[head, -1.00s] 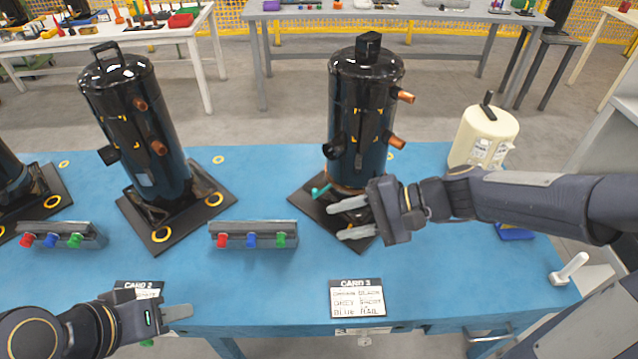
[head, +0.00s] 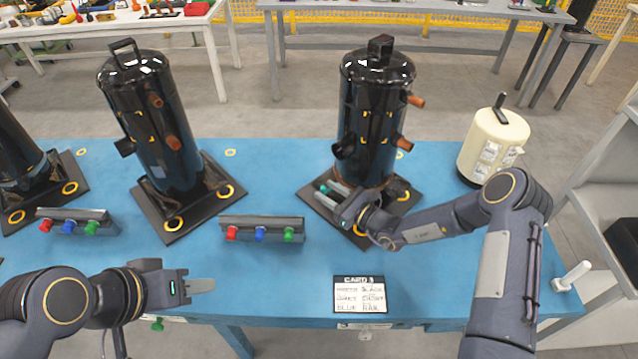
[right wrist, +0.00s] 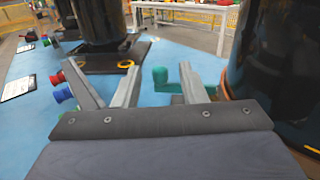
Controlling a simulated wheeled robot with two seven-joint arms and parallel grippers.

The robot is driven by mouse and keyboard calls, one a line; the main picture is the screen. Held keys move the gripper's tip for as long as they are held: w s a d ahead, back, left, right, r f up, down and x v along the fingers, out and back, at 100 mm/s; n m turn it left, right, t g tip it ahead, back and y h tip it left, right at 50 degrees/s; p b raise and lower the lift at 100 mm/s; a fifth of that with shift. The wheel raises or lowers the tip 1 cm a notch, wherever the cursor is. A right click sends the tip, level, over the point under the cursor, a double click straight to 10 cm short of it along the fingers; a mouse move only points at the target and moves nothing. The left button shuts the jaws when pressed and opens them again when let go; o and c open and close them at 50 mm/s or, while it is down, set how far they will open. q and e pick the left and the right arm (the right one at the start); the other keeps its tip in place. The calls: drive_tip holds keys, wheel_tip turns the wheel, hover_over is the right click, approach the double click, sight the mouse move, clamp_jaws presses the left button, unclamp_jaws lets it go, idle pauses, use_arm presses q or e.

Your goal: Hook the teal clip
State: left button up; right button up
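The teal clip (head: 324,189) is at the front left of the foot of the right-hand black compressor (head: 372,125). In the right wrist view the clip (right wrist: 162,80) shows as an upright knob with an arm running right, partly behind a finger. My right gripper (head: 331,195) is at the clip, with its fingers pointing left. In the right wrist view its fingers (right wrist: 160,78) are apart, with the clip's knob seen between the tips. I cannot tell whether they touch it. My left gripper (head: 208,285) is over the table's front edge, seen side-on with nothing visible in it.
A rack with red, blue and green knobs (head: 262,231) stands left of the compressor. A card (head: 360,295) lies in front. A cream tank (head: 492,145) stands behind my right arm. Another black compressor (head: 152,125) stands to the left. The blue table (head: 280,270) is clear between rack and card.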

sight(326, 190)
drive_tip(key=shift+p+x, duration=0.3)
drive_tip(key=shift+x, duration=1.75)
clamp_jaws()
